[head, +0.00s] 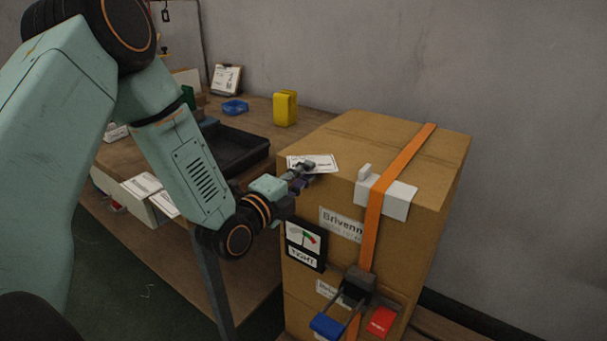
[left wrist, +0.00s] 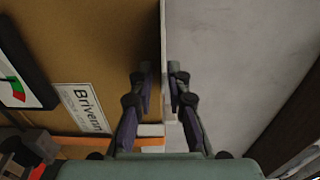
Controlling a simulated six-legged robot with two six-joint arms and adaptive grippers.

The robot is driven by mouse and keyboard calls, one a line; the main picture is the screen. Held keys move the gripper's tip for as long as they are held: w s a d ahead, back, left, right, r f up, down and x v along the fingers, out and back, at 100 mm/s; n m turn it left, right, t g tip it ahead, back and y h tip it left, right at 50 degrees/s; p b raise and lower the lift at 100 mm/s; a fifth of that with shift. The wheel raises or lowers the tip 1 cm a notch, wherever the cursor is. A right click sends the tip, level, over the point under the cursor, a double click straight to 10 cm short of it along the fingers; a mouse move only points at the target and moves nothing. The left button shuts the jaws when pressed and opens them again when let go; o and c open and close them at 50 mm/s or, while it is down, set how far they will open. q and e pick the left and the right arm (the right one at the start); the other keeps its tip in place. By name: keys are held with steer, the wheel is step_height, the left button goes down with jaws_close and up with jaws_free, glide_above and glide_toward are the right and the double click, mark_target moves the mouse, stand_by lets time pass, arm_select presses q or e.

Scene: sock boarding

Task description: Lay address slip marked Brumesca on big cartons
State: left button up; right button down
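A white address slip (head: 320,161) with small print, too small to read, is at the near left top edge of the big carton (head: 375,140). My left gripper (head: 303,173) is shut on this slip. In the left wrist view the slip (left wrist: 163,40) shows as a thin pale upright edge between the fingers (left wrist: 161,80). I cannot tell whether the slip touches the carton top. The carton's front bears a label (head: 341,224) whose visible part reads "Brivenn"; it also shows in the left wrist view (left wrist: 82,108). My right gripper is not in view.
An orange strap (head: 400,165) with a buckle (head: 356,287) runs over the carton past a white corner piece (head: 398,200). A "TIGHT" gauge (head: 305,245) and red tag (head: 381,321) are on its front. The bench holds a black tray (head: 238,150), yellow block (head: 285,108) and other slips (head: 142,186).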

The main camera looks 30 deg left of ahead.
arm_select(q)
steer(key=shift+o, duration=0.7)
steer(key=shift+s+d+r, duration=0.1)
steer(key=shift+s, duration=0.05)
steer(key=s+p, duration=0.1)
steer(key=s, duration=0.3)
steer(key=s+a+p, duration=0.1)
steer(key=s+p, duration=0.1)
steer(key=s, duration=0.2)
steer(key=s+p, duration=0.2)
steer(key=s, duration=0.1)
steer(key=shift+s+a+r, duration=0.2)
steer(key=shift+s+a, duration=0.2)
